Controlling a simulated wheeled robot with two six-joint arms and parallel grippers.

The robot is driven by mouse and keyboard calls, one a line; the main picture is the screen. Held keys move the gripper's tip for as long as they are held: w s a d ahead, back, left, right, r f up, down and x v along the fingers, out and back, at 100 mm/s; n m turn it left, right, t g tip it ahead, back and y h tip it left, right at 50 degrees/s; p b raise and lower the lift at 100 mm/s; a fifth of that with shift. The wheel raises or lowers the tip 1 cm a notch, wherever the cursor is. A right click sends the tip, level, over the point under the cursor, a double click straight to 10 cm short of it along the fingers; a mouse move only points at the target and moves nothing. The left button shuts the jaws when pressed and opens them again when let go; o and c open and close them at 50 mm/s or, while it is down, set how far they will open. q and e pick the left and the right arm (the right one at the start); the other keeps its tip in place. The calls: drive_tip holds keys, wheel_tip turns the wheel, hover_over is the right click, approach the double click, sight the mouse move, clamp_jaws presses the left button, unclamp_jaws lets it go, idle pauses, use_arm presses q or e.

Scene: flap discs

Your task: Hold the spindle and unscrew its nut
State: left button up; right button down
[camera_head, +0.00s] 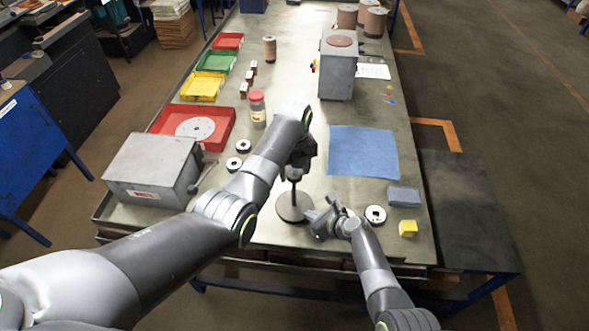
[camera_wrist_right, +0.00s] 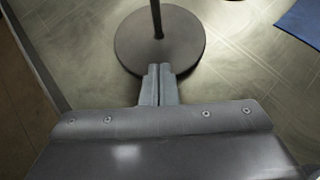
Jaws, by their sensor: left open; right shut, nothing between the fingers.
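The spindle stands upright on its round grey base (camera_head: 293,208) near the front of the table. Its thin rod and round base also show in the right wrist view (camera_wrist_right: 160,47). My left gripper (camera_head: 296,168) is open, pointing down at the top of the rod. It covers the spindle's top, so I cannot make out the nut or tell whether the fingers touch it. My right gripper (camera_head: 314,219) is shut and empty, low beside the right side of the base. In the right wrist view its closed fingertips (camera_wrist_right: 158,70) reach the near edge of the base; contact is unclear.
A grey box (camera_head: 150,172) and red tray (camera_head: 222,137) stand left. A grey machine (camera_head: 338,75) stands behind.

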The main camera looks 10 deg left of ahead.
use_arm(q)
drive_tip(key=m, duration=0.5)
idle(0.4)
